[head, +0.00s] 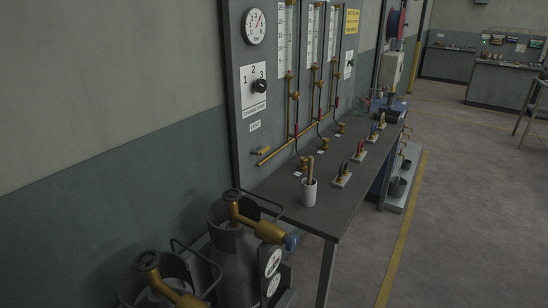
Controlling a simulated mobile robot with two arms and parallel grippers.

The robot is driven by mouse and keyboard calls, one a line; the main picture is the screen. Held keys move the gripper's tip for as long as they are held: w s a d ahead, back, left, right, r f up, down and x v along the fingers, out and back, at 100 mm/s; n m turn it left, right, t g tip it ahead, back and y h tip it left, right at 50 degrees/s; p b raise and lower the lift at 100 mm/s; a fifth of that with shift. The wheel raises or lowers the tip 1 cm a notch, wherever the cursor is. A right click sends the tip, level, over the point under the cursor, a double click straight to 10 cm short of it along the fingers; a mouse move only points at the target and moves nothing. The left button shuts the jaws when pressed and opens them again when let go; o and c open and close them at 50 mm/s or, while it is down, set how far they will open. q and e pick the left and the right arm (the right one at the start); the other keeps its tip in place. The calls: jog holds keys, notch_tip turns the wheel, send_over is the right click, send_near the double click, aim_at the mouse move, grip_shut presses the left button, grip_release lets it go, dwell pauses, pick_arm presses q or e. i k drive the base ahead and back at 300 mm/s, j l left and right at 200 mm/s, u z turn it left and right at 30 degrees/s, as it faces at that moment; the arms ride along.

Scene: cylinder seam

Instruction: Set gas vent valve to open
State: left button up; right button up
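A grey panel (243,88) stands against the wall. On its lower left is a small brass fitting with a short handle (262,151), below a small white label (254,126) that seems to read VENT. Whether this valve is open or shut is too small to tell. A thin brass pipe (280,147) runs slantwise just below and to its right. Above the label is a dial plate marked 1, 2, 3 with a black knob (260,86). Neither of my grippers is in view.
Gas cylinders (235,255) with brass valves stand in front at lower left. The floor (460,200) to the right is clear.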

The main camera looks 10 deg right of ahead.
aim_at(259, 153)
jog(key=i+l, duration=0.95)
